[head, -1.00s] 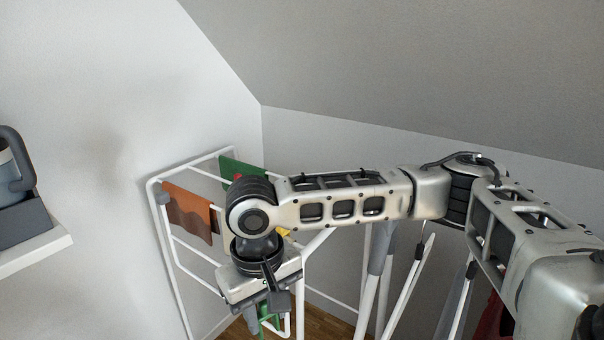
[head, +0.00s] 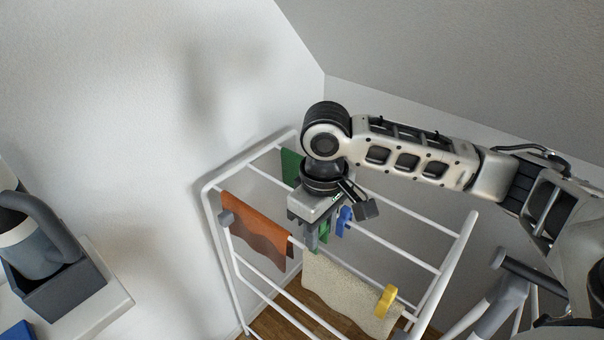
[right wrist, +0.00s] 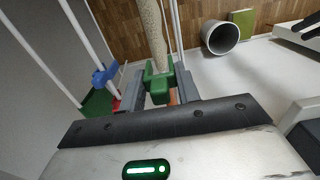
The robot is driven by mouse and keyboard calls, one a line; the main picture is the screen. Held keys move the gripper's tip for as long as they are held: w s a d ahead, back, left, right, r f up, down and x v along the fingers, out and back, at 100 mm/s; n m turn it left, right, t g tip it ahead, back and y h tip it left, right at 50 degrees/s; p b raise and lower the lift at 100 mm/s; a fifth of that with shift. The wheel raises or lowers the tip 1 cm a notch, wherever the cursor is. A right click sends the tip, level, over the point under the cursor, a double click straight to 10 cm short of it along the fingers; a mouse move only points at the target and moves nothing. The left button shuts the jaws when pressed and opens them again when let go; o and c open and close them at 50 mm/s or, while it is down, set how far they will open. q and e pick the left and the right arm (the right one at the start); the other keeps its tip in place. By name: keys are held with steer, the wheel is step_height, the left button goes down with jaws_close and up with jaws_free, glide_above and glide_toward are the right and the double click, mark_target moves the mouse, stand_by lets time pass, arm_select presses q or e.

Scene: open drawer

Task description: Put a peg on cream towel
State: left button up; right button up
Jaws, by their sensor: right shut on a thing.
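The cream towel (head: 340,290) hangs over a rail of the white drying rack, with a yellow peg (head: 385,302) on its right part. My right gripper (head: 313,242) points down by the towel's upper left corner. It is shut on a green peg (head: 322,234). In the right wrist view the green peg (right wrist: 158,84) sits between the fingers, and the cream towel (right wrist: 151,30) shows nearly edge-on just beyond it. I cannot tell whether peg and towel touch. A blue peg (head: 343,221) is on a rail right of the gripper. My left gripper is not in view.
An orange cloth (head: 255,228) hangs close left of the gripper, and a green cloth (head: 291,167) hangs behind. The rack's rails (head: 405,255) surround the gripper. A shelf (head: 105,300) with a grey holder is at lower left. Walls close in behind the rack.

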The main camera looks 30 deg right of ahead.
mark_target(320, 255)
steer(key=shift+w+d+r, duration=0.2)
steer(key=shift+w+d, duration=0.05)
steer(key=shift+w, duration=0.1)
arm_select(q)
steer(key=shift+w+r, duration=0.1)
arm_select(e)
steer(key=shift+s, duration=0.25)
steer(key=shift+f, duration=2.75)
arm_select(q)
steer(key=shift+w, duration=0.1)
arm_select(e)
steer(key=shift+f, duration=1)
